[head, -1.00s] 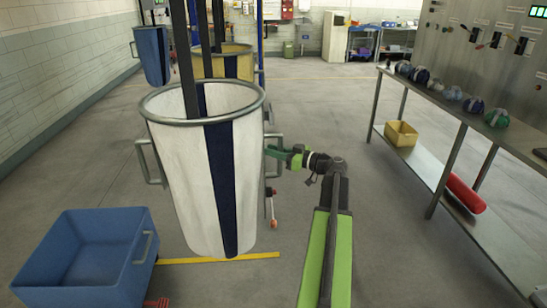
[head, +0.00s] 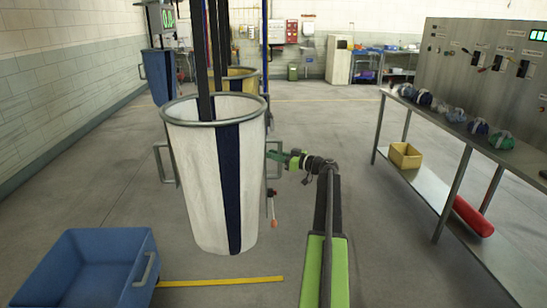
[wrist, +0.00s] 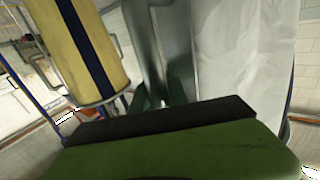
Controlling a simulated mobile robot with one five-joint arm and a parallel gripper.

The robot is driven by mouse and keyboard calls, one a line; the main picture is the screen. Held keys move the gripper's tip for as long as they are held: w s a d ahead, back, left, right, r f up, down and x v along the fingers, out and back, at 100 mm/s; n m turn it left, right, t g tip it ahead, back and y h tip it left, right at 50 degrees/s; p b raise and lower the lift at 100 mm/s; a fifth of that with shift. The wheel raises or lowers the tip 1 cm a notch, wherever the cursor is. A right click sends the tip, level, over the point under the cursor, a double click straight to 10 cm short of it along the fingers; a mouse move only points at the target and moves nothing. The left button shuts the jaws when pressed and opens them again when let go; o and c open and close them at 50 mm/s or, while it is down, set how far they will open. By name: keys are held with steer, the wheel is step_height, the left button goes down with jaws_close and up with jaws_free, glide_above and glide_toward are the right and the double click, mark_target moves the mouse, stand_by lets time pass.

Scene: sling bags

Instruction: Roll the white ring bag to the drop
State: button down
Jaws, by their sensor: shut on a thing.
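The white ring bag (head: 205,190) hangs upright from dark straps, with a grey metal ring at its mouth and a navy stripe down its front. Grey handles stick out from both sides. My gripper (head: 280,157) is at the bag's right side, shut on its right handle (head: 272,172). In the wrist view, the white cloth of the bag (wrist: 258,50) fills the upper right, and my green gripper body hides the lower part. The grip on the handle is hard to make out there. No marked drop can be told for certain.
A yellow floor line (head: 220,282) lies in front of the bag's bottom. A blue bin (head: 75,300) stands at the lower left. Yellow (head: 241,80) and blue (head: 158,75) bags hang behind. A metal table (head: 465,135) stands along the right. The floor between is clear.

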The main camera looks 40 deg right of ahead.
steer(key=c, duration=1.6)
jaws_free()
steer(key=shift+o, duration=0.2)
steer(key=v, duration=1.7)
steer(key=shift+s, duration=0.2)
